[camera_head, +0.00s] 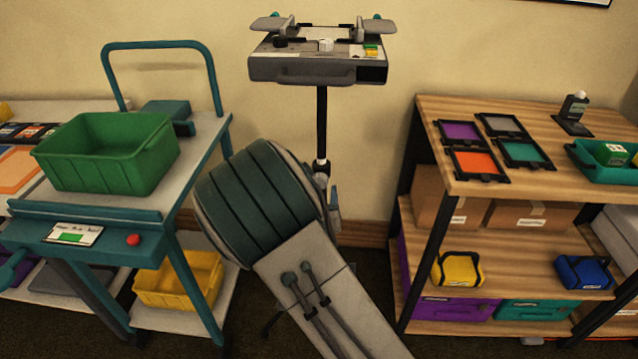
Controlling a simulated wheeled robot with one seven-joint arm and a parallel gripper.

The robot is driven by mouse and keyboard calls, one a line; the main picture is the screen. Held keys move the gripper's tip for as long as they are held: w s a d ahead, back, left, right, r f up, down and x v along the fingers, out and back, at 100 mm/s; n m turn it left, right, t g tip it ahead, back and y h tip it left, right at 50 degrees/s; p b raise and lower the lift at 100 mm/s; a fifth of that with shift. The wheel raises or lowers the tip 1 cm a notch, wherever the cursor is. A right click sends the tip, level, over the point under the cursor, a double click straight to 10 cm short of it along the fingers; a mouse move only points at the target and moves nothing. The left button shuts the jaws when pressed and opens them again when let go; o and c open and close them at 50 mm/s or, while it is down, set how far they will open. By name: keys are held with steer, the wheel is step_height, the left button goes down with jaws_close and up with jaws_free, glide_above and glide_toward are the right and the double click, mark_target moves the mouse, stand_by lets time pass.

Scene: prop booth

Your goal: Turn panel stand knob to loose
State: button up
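The panel stand has a thin black pole (322,120) rising in the middle, with a grey box-like head (300,70) on top. The head carries two flat side wings, a small white knob-like part (326,45) and a yellow and green label. A pale collar (321,166) sits lower on the pole. I cannot tell which part is the loosening knob. My own arm, a teal-striped drum and grey link, covers the lower stand. A small grey-blue piece shows beside the drum; I cannot tell what it belongs to. My gripper is not identifiable in view.
A teal cart (85,215) with a green bin (105,155) stands left, a yellow bin (180,280) below. A wooden shelf unit (440,115) stands right, holding coloured trays, boxes and bags. The wall is close behind the stand. Some dark floor shows between cart and shelf.

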mark_target(319, 184)
steer(key=w, duration=0.5)
steer(key=shift+w, duration=0.15)
steer(key=c, duration=1)
